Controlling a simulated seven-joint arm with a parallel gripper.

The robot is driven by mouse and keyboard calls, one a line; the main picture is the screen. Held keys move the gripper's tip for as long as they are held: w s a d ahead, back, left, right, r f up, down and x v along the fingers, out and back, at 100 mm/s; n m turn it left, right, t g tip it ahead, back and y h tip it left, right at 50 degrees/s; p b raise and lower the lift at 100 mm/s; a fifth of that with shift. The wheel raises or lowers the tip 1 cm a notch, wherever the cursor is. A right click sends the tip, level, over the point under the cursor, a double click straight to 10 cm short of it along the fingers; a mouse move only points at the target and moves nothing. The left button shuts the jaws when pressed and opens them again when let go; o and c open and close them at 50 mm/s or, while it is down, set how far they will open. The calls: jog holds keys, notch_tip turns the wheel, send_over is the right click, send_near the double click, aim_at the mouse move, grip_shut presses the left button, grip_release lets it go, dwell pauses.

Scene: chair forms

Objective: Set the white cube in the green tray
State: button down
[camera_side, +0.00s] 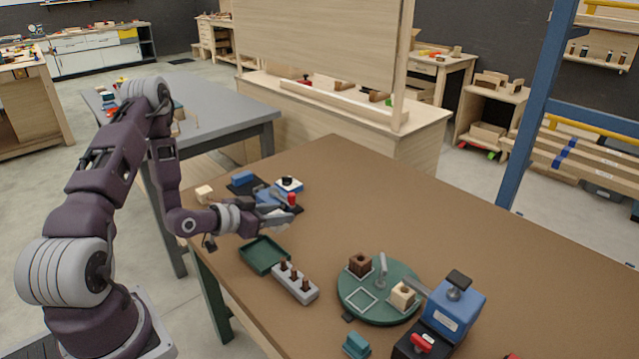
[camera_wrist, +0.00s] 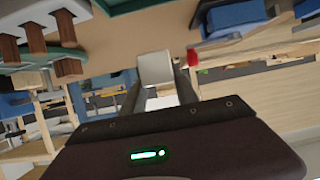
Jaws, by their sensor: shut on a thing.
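The white cube (camera_wrist: 155,68) is held between the two fingers of my gripper (camera_wrist: 158,92) in the wrist view. In the side view my gripper (camera_side: 280,219) is above the table, on the far side of the green tray; the cube is hard to make out there. The green tray (camera_side: 263,254) is a shallow, empty rectangular tray near the table's left edge. Part of its edge shows at the top of the wrist view (camera_wrist: 122,6).
A grey block with brown pegs (camera_side: 295,282) stands right beside the tray. A green round plate (camera_side: 378,290) with small blocks lies further right. A blue vise with a red knob (camera_side: 270,195) is close behind my gripper. A pale cube (camera_side: 204,194) sits at the left edge.

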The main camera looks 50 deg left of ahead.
jog(key=s+f, duration=0.2)
jog(key=s, duration=0.1)
jog(key=s+f, duration=0.1)
jog(key=shift+s+a+f, duration=0.25)
jog(key=shift+a, duration=0.1)
jog(key=shift+f, duration=1.45)
jog(key=shift+f, duration=0.35)
jog(key=c, duration=0.9)
grip_release()
jog(key=shift+o, duration=0.2)
jog(key=o, duration=0.5)
jog(key=shift+r, duration=3)
